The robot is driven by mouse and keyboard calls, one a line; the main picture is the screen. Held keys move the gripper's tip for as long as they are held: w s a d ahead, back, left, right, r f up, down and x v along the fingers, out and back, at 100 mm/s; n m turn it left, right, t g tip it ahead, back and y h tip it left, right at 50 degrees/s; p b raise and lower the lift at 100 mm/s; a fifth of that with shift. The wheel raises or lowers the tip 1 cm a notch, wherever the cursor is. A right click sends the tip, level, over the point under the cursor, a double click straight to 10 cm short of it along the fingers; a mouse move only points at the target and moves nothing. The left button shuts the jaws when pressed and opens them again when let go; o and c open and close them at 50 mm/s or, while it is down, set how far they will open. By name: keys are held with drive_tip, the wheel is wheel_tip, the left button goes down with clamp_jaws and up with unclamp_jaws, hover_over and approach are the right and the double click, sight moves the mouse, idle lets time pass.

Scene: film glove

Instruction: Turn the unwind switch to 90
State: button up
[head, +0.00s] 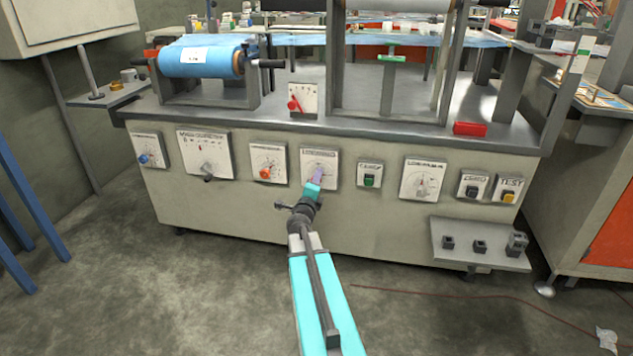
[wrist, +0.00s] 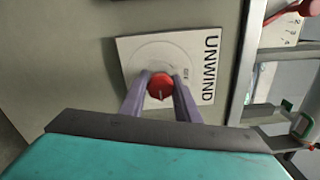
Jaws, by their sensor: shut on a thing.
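The unwind switch is a red round knob (wrist: 160,88) on a white square plate (wrist: 135,55), with UNWIND printed along one side in the wrist view. The knob carries a pale pointer line; its scale marks are too small to read. My gripper (wrist: 160,80) has its two purple fingers on either side of the knob and is shut on it. In the head view my gripper (head: 317,180) reaches the middle plate (head: 333,157) on the machine's front and hides the knob.
Other plates flank it: an orange knob (head: 266,174) to the left and a green button (head: 369,181) to the right. A red-handled switch (head: 294,104) stands above. A small shelf (head: 455,255) juts out at lower right. The floor before the machine is mostly clear.

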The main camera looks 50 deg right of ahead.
drive_tip(key=o, duration=1)
drive_tip(key=shift+o, duration=0.2)
drive_tip(key=shift+a, duration=0.1)
drive_tip(key=p+v, duration=0.3)
drive_tip(key=v, duration=0.5)
drive_tip(key=shift+s+a+p, duration=0.15)
drive_tip(key=shift+a+p, duration=0.05)
drive_tip(key=shift+p, duration=0.1)
drive_tip(key=a+p, duration=0.1)
drive_tip(key=p, duration=0.2)
drive_tip(key=shift+s+r, duration=0.1)
drive_tip(key=shift+s, duration=0.25)
drive_tip(key=shift+p+v, duration=1.9)
drive_tip(key=shift+p, duration=1.4)
